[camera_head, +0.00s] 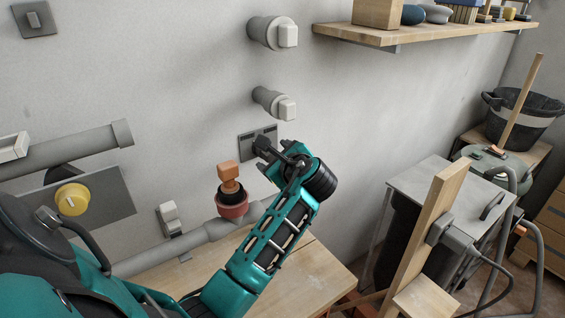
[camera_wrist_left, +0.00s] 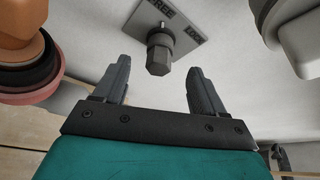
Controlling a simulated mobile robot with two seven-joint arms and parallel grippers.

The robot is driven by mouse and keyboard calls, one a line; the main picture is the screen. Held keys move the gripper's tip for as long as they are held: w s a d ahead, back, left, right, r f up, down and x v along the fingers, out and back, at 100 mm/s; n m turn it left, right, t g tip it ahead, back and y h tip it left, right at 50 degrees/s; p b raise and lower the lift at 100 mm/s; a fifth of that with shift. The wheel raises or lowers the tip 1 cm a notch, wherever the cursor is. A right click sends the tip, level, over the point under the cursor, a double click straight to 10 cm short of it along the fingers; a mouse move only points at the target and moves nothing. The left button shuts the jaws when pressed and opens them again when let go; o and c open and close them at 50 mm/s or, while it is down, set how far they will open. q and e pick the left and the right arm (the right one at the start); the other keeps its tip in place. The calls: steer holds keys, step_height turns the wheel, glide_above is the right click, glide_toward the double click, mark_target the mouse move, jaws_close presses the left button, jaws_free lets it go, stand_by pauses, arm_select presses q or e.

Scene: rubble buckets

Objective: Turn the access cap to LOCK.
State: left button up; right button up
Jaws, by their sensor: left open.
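The access cap (camera_wrist_left: 159,54) is a dark grey hexagonal head on a short stem. It stands out from a grey wall plate (camera_wrist_left: 182,22) marked FREE and what looks like LOCK. In the head view the plate (camera_head: 245,146) is partly covered by my gripper, and I cannot clearly separate the cap from the fingers. My left gripper (camera_head: 274,152) is open in front of the plate. In the left wrist view its two fingers (camera_wrist_left: 158,82) are spread and empty, with the cap ahead between and beyond their tips. No contact shows. My right gripper is not in view.
An orange-topped fitting in a red collar (camera_head: 232,207) stands close left of my gripper, on a grey pipe. Two grey wall stubs (camera_head: 268,100) (camera_head: 268,32) project above the plate. A yellow knob (camera_head: 72,199) is at left. A wooden bench (camera_head: 310,275) lies below.

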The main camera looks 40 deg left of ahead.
mark_target(270, 154)
arm_select(q)
steer(key=x, duration=0.7)
steer(key=shift+b, duration=0.4)
steer(key=shift+c, duration=0.2)
steer(key=c, duration=1.1)
steer(key=shift+o, duration=0.2)
steer(key=shift+r+p, duration=0.1)
steer(key=shift+p, duration=0.45)
steer(key=shift+w+m+g+p, duration=0.1)
steer(key=shift+m+g+p, duration=0.55)
steer(key=shift+p, duration=1.2)
steer(key=shift+m+g, duration=0.45)
steer(key=shift+m, duration=0.5)
steer(key=shift+w, duration=0.1)
